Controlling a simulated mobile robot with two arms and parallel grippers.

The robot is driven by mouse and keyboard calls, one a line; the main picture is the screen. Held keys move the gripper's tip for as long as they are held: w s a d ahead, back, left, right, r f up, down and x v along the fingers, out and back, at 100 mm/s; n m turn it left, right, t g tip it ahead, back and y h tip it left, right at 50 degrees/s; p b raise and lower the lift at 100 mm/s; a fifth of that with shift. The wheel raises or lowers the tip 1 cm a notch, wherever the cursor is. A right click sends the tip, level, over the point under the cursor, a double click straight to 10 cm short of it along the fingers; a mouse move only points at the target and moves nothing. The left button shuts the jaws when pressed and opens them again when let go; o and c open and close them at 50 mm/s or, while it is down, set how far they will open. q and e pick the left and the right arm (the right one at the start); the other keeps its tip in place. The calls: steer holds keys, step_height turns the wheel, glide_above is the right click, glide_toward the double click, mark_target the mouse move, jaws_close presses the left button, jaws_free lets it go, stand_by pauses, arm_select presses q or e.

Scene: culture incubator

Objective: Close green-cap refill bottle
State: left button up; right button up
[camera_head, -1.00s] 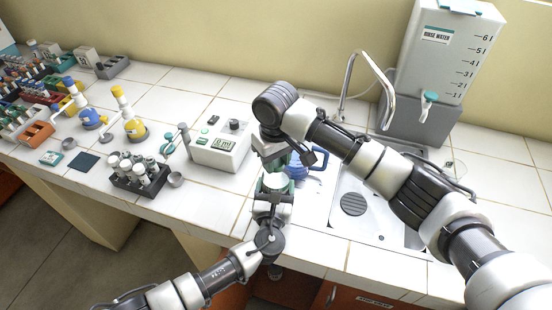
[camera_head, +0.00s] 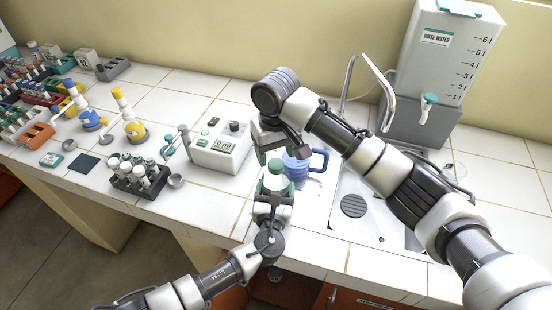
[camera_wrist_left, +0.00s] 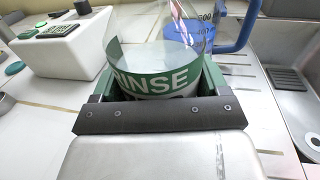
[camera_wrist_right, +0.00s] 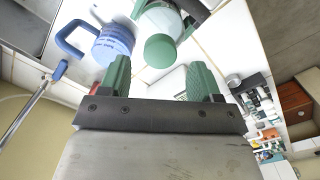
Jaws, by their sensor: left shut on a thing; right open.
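The refill bottle (camera_head: 275,183) stands upright in my left gripper (camera_head: 273,204), which is shut on its body. In the left wrist view the green label (camera_wrist_left: 160,80) reads "RINSE". The green cap (camera_head: 277,167) sits on the bottle top; it shows as a green disc in the right wrist view (camera_wrist_right: 160,50). I cannot tell how tightly it is seated. My right gripper (camera_head: 271,150) is open and empty, just above and behind the cap, its fingertips apart from it.
A blue-handled jug (camera_head: 298,172) stands close behind the bottle, beside the sink (camera_head: 354,204). A white meter box (camera_head: 221,148) is to the left, with a tube rack (camera_head: 138,181) beyond. A rinse water tank (camera_head: 447,60) stands at the back right.

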mark_target(276, 164)
steer(key=shift+r, duration=0.55)
steer(key=shift+c, duration=0.2)
steer(key=shift+r+n, duration=0.55)
steer(key=shift+n, duration=0.25)
step_height(276, 164, up, 2)
steer(key=n, duration=0.3)
steer(key=shift+r+n, duration=0.15)
steer(key=shift+n, duration=0.25)
steer(key=shift+f, duration=4)
steer(key=shift+c, duration=0.2)
steer(key=c, duration=1)
